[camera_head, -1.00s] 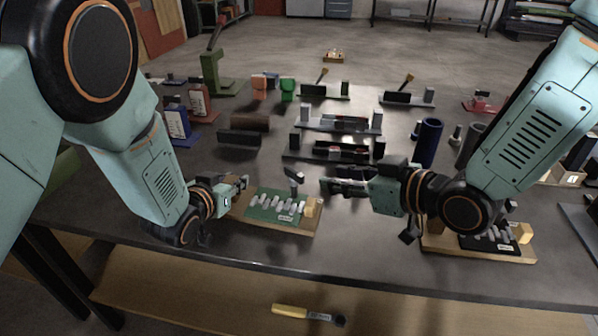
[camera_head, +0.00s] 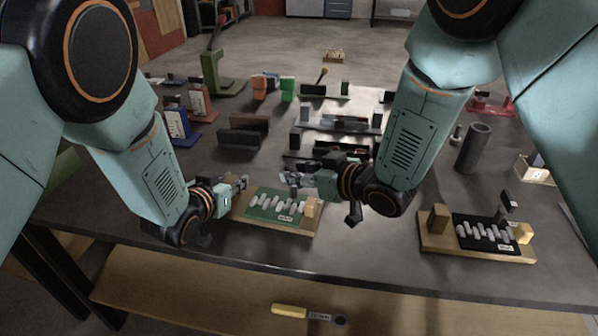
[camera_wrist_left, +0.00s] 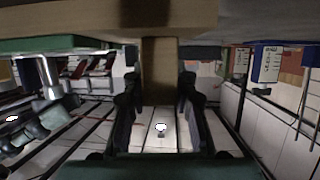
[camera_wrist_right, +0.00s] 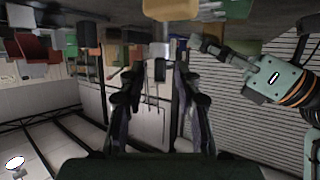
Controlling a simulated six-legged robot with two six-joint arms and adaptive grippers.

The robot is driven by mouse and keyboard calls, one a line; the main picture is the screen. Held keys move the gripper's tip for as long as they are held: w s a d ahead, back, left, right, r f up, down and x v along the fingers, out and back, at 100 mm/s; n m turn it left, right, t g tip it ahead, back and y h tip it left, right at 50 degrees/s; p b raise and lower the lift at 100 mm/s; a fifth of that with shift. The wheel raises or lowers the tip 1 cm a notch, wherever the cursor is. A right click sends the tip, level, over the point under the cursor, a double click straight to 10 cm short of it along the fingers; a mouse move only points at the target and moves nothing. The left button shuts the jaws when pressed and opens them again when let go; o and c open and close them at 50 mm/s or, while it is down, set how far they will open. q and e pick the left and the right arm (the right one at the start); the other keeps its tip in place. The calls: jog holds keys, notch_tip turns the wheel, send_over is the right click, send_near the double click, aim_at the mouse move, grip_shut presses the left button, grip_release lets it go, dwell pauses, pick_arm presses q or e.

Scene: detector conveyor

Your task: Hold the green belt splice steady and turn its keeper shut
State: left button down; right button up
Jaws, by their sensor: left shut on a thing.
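The green belt splice (camera_head: 275,207) lies on a wooden board near the table's front edge, with grey clips across it and a tan block at its right end. My left gripper (camera_head: 241,184) is shut on the wooden post at the board's left end; the left wrist view shows this post (camera_wrist_left: 160,75) between the fingers. My right gripper (camera_head: 285,179) is just behind the green splice, fingers apart. In the right wrist view, the keeper's grey stem and dark handle (camera_wrist_right: 160,70) show between or just beyond the fingertips; contact cannot be told. The head view mostly hides the keeper.
A similar black splice (camera_head: 485,232) on a wooden board stands at the right. A dark cylinder (camera_head: 474,148) and several fixtures stand behind. A yellow-handled tool (camera_head: 291,311) lies on the lower shelf. The table between the two splices is clear.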

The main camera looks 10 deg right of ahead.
jog(key=shift+c, duration=0.2)
grip_shut()
jog(key=shift+a+m+t+h, duration=0.1)
jog(key=shift+m+t+h, duration=0.5)
jog(key=shift+m+h, duration=0.15)
dwell(0.3)
jog(key=shift+o, duration=0.2)
grip_release()
jog(key=shift+s, duration=0.1)
jog(key=v, duration=1.2)
jog(key=shift+r, duration=0.1)
